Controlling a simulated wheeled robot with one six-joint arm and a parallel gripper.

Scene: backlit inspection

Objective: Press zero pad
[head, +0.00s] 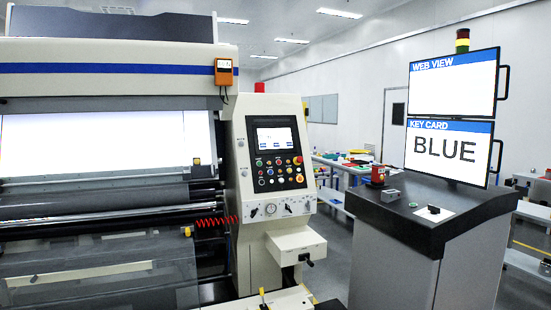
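My gripper is not in view. No pad marked zero can be made out at this size. A dark console (398,235) stands at the right. On its top are a red emergency-stop-like button on a yellow base (378,175), a small grey box (391,195), a small green button (413,204) and a black piece on a white plate (434,210). The machine's control panel (275,160) in the middle carries a small screen and several coloured buttons; their labels are too small to read.
Above the console, an upper screen (453,85) reads "WEB VIEW" and a lower screen (447,150) reads "KEY CARD" and "BLUE". A large roll machine (100,83) with a bright white web (105,140) fills the left. Grey floor (336,255) shows between machine and console.

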